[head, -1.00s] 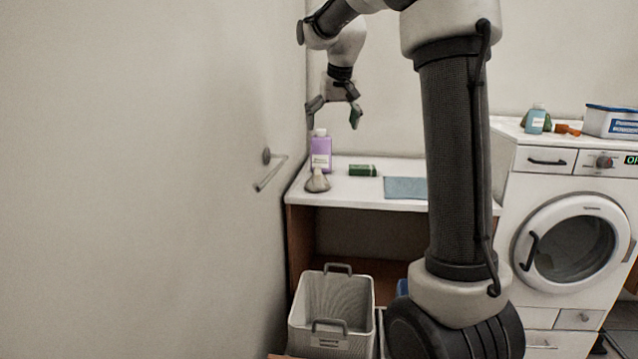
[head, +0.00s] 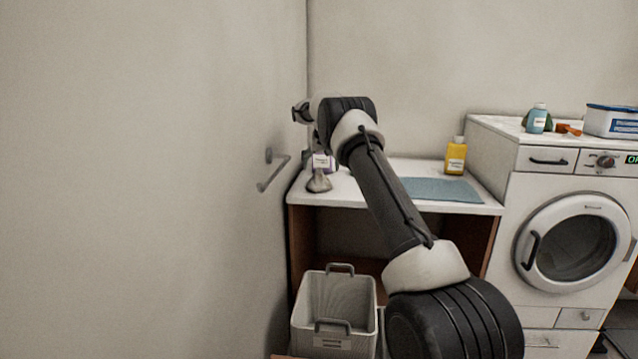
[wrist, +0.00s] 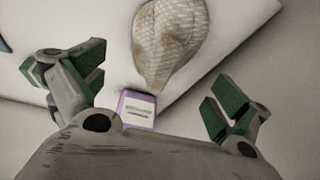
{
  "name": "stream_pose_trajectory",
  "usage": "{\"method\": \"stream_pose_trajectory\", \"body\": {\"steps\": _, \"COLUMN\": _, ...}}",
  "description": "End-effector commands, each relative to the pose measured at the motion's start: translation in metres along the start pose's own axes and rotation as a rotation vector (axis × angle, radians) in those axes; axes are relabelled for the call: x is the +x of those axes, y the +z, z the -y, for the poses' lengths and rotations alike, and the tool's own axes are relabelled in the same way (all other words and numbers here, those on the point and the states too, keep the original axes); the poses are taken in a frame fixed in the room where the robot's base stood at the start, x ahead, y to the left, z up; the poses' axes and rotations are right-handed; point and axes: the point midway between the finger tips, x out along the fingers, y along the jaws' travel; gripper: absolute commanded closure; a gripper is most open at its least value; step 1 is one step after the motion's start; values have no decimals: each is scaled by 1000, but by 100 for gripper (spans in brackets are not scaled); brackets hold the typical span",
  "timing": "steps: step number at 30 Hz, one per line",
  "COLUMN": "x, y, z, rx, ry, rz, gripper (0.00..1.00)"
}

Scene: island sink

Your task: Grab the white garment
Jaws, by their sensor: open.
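The white garment (head: 319,182) is a small crumpled off-white bundle near the left front edge of the white counter. In the wrist view it (wrist: 168,40) has a woven texture and yellowish stains, and lies ahead of the fingers. My gripper (wrist: 155,85) is open with its green-padded fingers spread wide and nothing between them touching the garment. In the head view my gripper is mostly hidden behind my arm, above the counter's left back.
A purple bottle (head: 322,163) stands just behind the garment; it shows in the wrist view (wrist: 137,110) between the fingers. A blue cloth (head: 440,190) and yellow bottle (head: 455,158) are right. A basket (head: 335,310) stands below.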

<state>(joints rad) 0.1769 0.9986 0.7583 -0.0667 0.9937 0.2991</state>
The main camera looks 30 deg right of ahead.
Motion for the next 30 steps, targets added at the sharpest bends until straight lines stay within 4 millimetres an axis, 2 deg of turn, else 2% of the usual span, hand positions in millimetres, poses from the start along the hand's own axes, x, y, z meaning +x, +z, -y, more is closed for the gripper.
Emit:
{"method": "stream_pose_trajectory", "body": {"steps": 10, "x": 47, "y": 5, "z": 3, "rx": 0, "ry": 1, "rz": 0, "gripper": 1}}
{"method": "stream_pose_trajectory", "body": {"steps": 18, "x": 52, "y": 5, "z": 3, "rx": 0, "ry": 1, "rz": -2, "gripper": 1}}
{"method": "stream_pose_trajectory", "body": {"steps": 27, "x": 52, "y": 5, "z": 3, "rx": 0, "ry": 1, "rz": -2, "gripper": 56}}
{"method": "stream_pose_trajectory", "body": {"steps": 30, "x": 52, "y": 5, "z": 3, "rx": 0, "ry": 1, "rz": -2, "gripper": 59}}
